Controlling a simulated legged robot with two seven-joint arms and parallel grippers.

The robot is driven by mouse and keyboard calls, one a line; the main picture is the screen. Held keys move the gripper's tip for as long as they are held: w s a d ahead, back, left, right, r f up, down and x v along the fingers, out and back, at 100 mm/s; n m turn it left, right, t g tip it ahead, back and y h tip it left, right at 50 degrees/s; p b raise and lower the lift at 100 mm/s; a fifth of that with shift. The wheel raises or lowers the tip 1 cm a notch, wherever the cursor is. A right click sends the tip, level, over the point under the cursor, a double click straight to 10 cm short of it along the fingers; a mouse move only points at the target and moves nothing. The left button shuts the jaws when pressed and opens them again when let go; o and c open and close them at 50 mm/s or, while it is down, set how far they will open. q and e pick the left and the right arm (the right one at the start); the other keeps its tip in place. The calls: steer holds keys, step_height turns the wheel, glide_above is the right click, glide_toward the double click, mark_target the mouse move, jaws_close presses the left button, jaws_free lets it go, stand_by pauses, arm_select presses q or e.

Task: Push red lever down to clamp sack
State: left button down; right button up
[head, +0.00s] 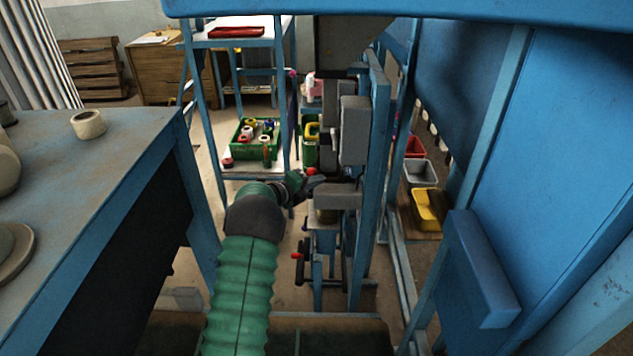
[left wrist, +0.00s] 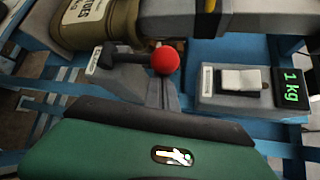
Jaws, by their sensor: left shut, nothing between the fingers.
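The red lever shows as a round red knob (left wrist: 165,60) on a short dark stem in a grey slotted housing in the left wrist view. In the head view a red knob (head: 311,171) sits at the tip of my left gripper (head: 300,186). That gripper is shut with nothing in it, close to the knob; I cannot tell if they touch. My green hand covers the bottom of the left wrist view, below the lever. No sack is clearly seen; a beige rounded body with printed letters (left wrist: 100,22) is at the upper left there. My right gripper is not in view.
A switch box (left wrist: 232,85) and a green "1 kg" display (left wrist: 291,86) are right of the lever. A second red knob (head: 295,256) is lower on the machine. Blue posts (head: 374,180) stand close on the right, a worktable (head: 120,135) on the left.

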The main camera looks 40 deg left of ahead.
arm_select(q)
steer(key=shift+s+f, duration=0.1)
steer(key=shift+f, duration=0.05)
steer(key=s+a+f+n+t+y+b, duration=0.4)
steer(key=n+t+b, duration=0.5)
steer(key=b, duration=1.8)
steer(key=shift+s+a+n+y, duration=1)
steer(key=shift+a+n, duration=0.55)
steer(key=shift+n, duration=1.65)
steer(key=shift+f, duration=0.1)
